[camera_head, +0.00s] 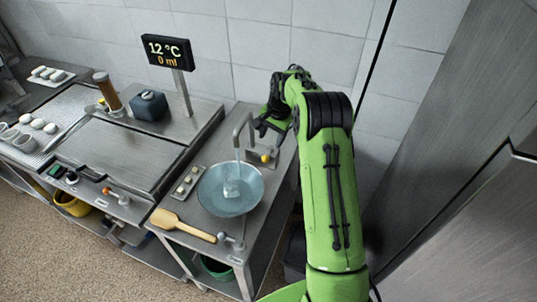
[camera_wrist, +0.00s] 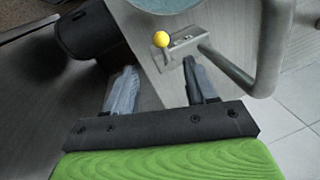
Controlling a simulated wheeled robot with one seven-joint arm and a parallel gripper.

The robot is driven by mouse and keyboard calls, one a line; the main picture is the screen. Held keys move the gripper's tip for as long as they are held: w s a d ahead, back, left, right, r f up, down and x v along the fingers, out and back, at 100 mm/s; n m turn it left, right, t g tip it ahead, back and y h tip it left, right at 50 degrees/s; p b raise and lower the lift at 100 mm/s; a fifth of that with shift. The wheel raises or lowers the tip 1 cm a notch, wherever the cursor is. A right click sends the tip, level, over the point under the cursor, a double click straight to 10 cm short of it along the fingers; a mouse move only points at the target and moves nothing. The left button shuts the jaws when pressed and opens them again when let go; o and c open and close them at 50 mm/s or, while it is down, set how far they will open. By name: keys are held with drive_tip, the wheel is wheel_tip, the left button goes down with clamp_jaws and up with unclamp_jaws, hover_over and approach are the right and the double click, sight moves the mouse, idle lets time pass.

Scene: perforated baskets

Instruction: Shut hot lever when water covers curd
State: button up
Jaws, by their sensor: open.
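A blue bowl (camera_head: 211,203) stands on the steel counter under a bent grey spout (camera_head: 238,136). A white curd block (camera_head: 231,190) shows inside, and a thin pale streak hangs between spout and bowl. A lever with a yellow ball (camera_head: 265,157) sits on a small plate beside the spout; no hot or cold mark is readable. The ball (camera_wrist: 161,39) also shows in the wrist view, beyond the fingertips. My gripper (camera_head: 262,127) is open and empty near the spout; its fingers (camera_wrist: 160,82) are apart from the ball. The bowl's inside is not visible in the wrist view.
A display (camera_head: 167,51) reads 12 °C and 0 ml. A wooden spatula (camera_head: 184,226) and a small tray (camera_head: 184,183) lie left of the bowl. A grey fitting (camera_head: 232,241) is at the counter's front edge. The wall is close behind the spout.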

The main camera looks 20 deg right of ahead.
sight(266, 157)
drive_tip(key=f, duration=0.3)
drive_tip(key=w+a+f, duration=0.1)
drive_tip(key=f, duration=0.3)
drive_tip(key=w+f, duration=0.1)
drive_tip(key=f, duration=0.3)
drive_tip(key=shift+a+f+p, duration=0.1)
drive_tip(key=shift+a+p, duration=0.05)
drive_tip(key=shift+p, duration=0.15)
drive_tip(key=shift+c, duration=0.4)
drive_tip(key=c, duration=1)
